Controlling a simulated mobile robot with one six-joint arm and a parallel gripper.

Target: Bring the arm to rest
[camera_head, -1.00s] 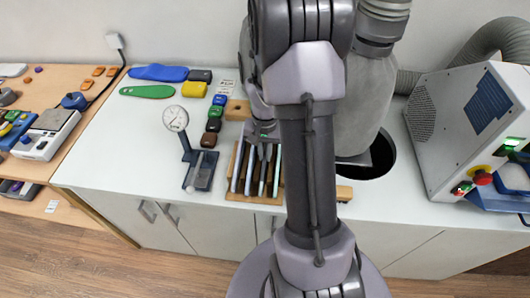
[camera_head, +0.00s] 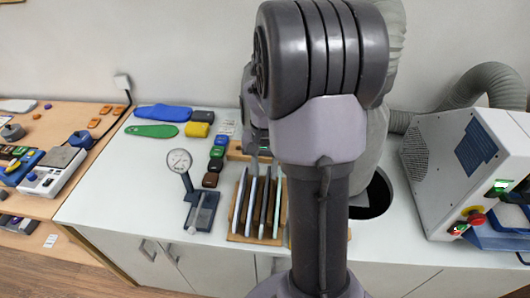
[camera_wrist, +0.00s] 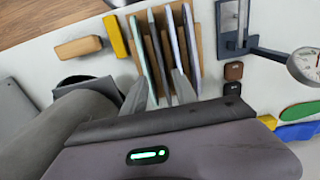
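My arm (camera_head: 320,130) stands upright in the middle of the head view and hides part of the bench. My gripper (camera_wrist: 160,92) shows two grey fingers at the bottom of the wrist view, spread apart with nothing between them. In the head view it is mostly hidden behind the arm. The fingers point towards a wooden rack (camera_head: 236,238) holding several thin upright plates; the rack also shows in the wrist view (camera_wrist: 197,45). The gripper appears above the rack and apart from it.
A dial gauge (camera_head: 179,161) on a stand is left of the rack. Coloured small blocks (camera_head: 216,152), a green insole (camera_head: 152,131) and a blue insole (camera_head: 163,112) lie behind. A grey machine (camera_head: 450,165) with a hose stands right. A round dark opening (camera_head: 376,196) is beside the arm.

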